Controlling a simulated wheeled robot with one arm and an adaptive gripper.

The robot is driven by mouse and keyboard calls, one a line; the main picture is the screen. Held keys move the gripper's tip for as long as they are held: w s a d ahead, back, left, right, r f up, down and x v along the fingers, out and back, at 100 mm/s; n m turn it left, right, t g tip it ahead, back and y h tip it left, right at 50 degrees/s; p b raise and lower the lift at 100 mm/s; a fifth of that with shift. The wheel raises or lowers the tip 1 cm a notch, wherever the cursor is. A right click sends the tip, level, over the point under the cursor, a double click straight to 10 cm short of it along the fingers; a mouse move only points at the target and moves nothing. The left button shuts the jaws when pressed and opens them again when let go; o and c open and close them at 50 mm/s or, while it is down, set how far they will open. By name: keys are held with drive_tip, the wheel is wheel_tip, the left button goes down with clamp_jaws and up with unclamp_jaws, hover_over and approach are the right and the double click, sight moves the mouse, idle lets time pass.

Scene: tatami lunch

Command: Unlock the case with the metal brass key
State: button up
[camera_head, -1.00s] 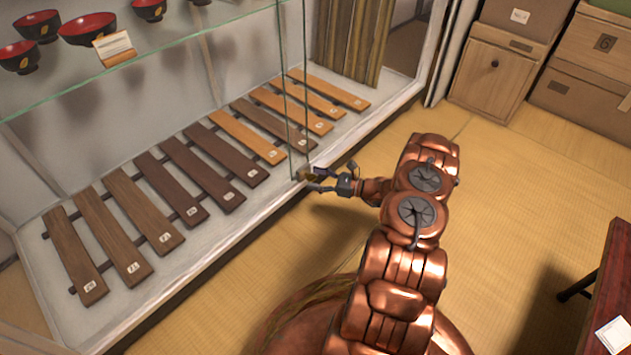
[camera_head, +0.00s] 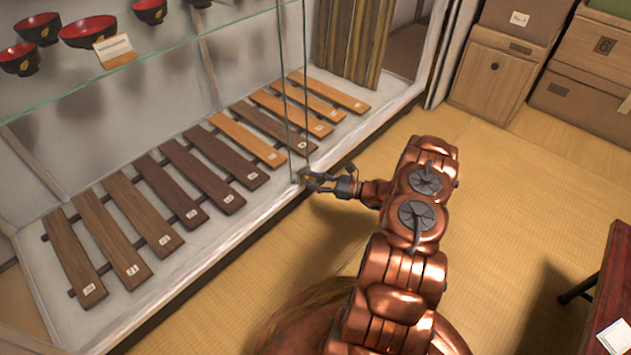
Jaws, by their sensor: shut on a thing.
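The case (camera_head: 232,227) is a large glass-fronted display cabinet filling the left and middle of the view. It holds a row of wooden bars on its floor and bowls on a glass shelf. My gripper (camera_head: 310,179) is at the lower front of the case, by the bottom of the glass door edges. It is shut on a small brass-coloured thing, which looks like the key (camera_head: 312,177). The key is mostly hidden between the fingers. Whether its tip is inside a lock, I cannot tell. The lock itself is too small to make out.
Red and black bowls (camera_head: 88,30) and a small card (camera_head: 115,49) stand on the glass shelf. Wooden boxes (camera_head: 497,65) stand at the upper right. A dark red table (camera_head: 606,290) is at the right edge. The tatami floor (camera_head: 500,200) between is clear.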

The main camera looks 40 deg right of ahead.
drive_tip(key=shift+r+n+p, duration=0.2)
drive_tip(key=shift+n+p, duration=0.3)
drive_tip(key=shift+p, duration=0.45)
drive_tip(key=shift+r+n+g+h+p, duration=0.1)
drive_tip(key=shift+n+g+h+p, duration=0.35)
drive_tip(key=shift+n+p, duration=0.4)
drive_tip(key=shift+a+n+g+h+p, duration=0.1)
drive_tip(key=shift+n+g+h+p, duration=0.2)
drive_tip(key=shift+n+p, duration=0.35)
drive_tip(key=shift+a+n+h, duration=0.1)
drive_tip(key=shift+n+h, duration=0.75)
drive_tip(key=shift+n, duration=0.25)
drive_tip(key=shift+n+g+h, duration=0.25)
drive_tip(key=shift+n+h, duration=0.25)
drive_tip(key=shift+n, duration=0.3)
drive_tip(key=n+h+b, duration=0.1)
drive_tip(key=n+b, duration=0.1)
drive_tip(key=shift+a+f+h+b, duration=0.1)
drive_tip(key=shift+f+h+b, duration=0.1)
drive_tip(key=shift+h+b, duration=0.2)
drive_tip(key=shift+s+a+n+h+b, duration=0.1)
drive_tip(key=shift+n+h+b, duration=1.05)
drive_tip(key=shift+b, duration=0.55)
drive_tip(key=shift+r+n, duration=0.1)
drive_tip(key=shift+n, duration=0.35)
